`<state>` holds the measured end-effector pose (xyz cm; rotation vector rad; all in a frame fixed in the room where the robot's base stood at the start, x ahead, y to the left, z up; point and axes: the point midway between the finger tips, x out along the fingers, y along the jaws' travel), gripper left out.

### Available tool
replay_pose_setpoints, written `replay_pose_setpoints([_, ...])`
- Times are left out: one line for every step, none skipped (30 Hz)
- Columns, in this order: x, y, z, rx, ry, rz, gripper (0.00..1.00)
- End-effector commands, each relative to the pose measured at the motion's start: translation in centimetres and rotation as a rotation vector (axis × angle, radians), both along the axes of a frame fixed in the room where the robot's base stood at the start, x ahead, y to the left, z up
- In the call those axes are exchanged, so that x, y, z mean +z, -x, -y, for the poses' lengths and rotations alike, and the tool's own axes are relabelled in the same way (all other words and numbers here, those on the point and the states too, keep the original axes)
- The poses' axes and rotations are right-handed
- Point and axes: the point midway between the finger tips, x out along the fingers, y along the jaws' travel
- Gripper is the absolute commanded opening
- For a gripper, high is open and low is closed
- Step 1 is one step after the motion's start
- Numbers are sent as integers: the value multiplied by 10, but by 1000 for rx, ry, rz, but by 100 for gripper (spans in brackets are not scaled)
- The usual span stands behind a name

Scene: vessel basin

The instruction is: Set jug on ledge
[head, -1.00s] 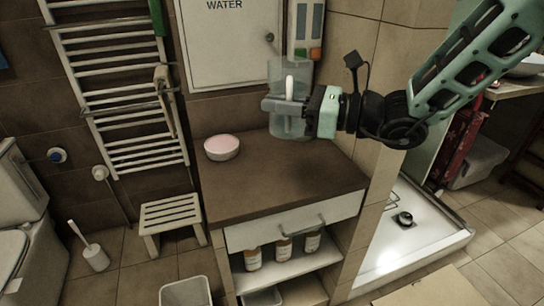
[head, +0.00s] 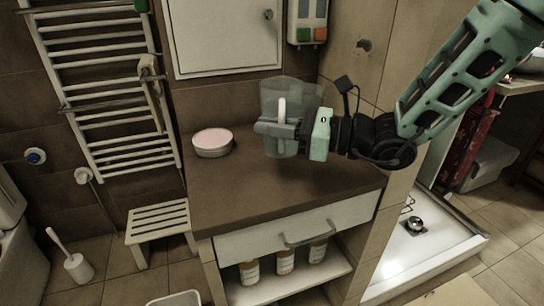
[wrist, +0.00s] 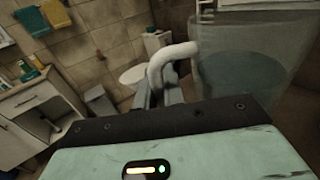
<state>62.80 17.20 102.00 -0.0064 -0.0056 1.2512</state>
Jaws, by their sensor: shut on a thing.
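The jug (head: 271,98) is clear with a white handle and looks upright in the head view. My gripper (head: 280,131) is shut on the jug's handle. In the wrist view the white handle (wrist: 170,60) lies between my gripper's fingers (wrist: 158,92), and the clear jug body (wrist: 240,75) fills the upper right. The brown ledge (head: 240,198) is the top of a drawer cabinet below the wall cabinet. The jug overlaps the back right part of the ledge. I cannot tell whether its base touches the surface.
A round pink-topped bowl (head: 212,142) stands on the ledge's back left. The front and middle of the ledge are clear. A tiled wall (head: 365,85) rises at the right, and a towel rail (head: 110,105) hangs at the left.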

Motion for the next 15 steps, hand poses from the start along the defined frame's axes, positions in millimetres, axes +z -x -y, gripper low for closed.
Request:
replay_pose_setpoints([-9, 0, -1, 1, -1, -1, 0])
replay_pose_setpoints([-12, 0, -1, 1, -1, -1, 0])
replay_pose_setpoints([-16, 0, -1, 1, -2, 1, 0])
replay_pose_setpoints([-19, 0, -1, 0, -2, 2, 0])
replay_pose_setpoints([-20, 0, -1, 0, -1, 3, 0])
replay_pose_setpoints([-22, 0, 0, 0, -2, 3, 0])
replay_pose_setpoints([-23, 0, 0, 0, -2, 3, 0])
replay_pose_setpoints([-25, 0, 0, 0, -2, 3, 0])
replay_pose_setpoints([-28, 0, 0, 0, -3, 2, 0])
replay_pose_setpoints([-31, 0, 0, 0, -3, 2, 0])
replay_pose_setpoints([-35, 0, 0, 0, -2, 1, 0])
replay_pose_setpoints([-41, 0, 0, 0, -2, 0, 0])
replay_pose_setpoints([-46, 0, 0, 0, -1, -1, 0])
replay_pose_setpoints([-50, 0, 0, 0, -1, -1, 0])
replay_pose_setpoints([-55, 0, 0, 0, -1, -1, 0])
